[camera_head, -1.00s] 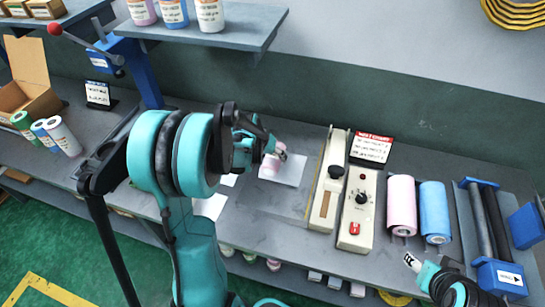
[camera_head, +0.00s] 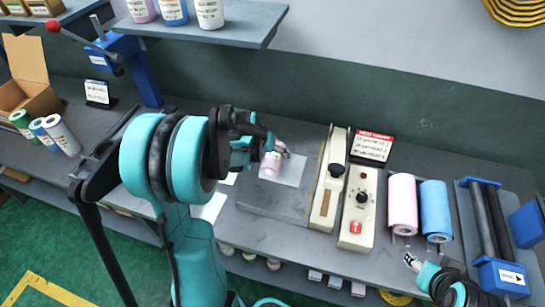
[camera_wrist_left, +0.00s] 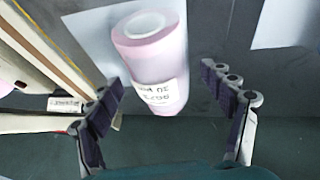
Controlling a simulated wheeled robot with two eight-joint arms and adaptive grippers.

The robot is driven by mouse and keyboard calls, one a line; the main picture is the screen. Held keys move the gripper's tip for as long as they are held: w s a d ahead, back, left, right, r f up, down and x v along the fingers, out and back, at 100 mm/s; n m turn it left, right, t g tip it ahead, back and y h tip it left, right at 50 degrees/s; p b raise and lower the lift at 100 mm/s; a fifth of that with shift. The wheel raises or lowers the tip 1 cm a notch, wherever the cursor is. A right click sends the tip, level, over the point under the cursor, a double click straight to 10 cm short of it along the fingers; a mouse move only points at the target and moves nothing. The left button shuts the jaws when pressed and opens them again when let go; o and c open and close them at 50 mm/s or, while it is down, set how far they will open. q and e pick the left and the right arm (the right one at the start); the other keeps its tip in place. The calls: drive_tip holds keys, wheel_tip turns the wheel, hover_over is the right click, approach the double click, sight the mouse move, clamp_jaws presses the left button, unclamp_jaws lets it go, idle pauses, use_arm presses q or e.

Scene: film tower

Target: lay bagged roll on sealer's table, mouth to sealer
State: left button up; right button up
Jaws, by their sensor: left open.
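The pink labelled roll (camera_head: 270,165) lies on a pale flat sheet, apparently its bag (camera_head: 292,171), on the grey table (camera_head: 272,201) left of the sealer (camera_head: 327,185). The bag extends from the roll towards the sealer. In the left wrist view the roll (camera_wrist_left: 152,45) sits between the spread fingers of my left gripper (camera_wrist_left: 172,103), clear of both; the bag (camera_wrist_left: 98,35) and sealer (camera_wrist_left: 38,55) are to its left. My left gripper (camera_head: 283,150) is open at the roll in the head view. My right gripper (camera_head: 411,261) is at the front right; its jaw gap is unclear.
A control box (camera_head: 357,208) stands right of the sealer, then a pink roll (camera_head: 402,203) and a blue roll (camera_head: 435,210). A red-topped sign (camera_head: 368,147) stands behind. Another pale sheet (camera_head: 209,207) lies left, partly behind my arm. A shelf (camera_head: 250,25) overhangs the back.

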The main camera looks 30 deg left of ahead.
use_arm(q)
drive_tip(key=d+v, duration=0.1)
drive_tip(key=v, duration=0.9)
drive_tip(key=shift+s+a+r, duration=0.25)
drive_tip(key=shift+a+r, duration=0.1)
drive_tip(key=shift+a, duration=0.2)
drive_tip(key=s+d+m+t+y+b, duration=0.1)
drive_tip(key=s+d+m+t+b, duration=0.1)
drive_tip(key=s+d, duration=1.2)
drive_tip(key=d+m, duration=0.1)
drive_tip(key=d, duration=0.1)
drive_tip(key=shift+d+f, duration=0.25)
drive_tip(key=shift+f, duration=0.1)
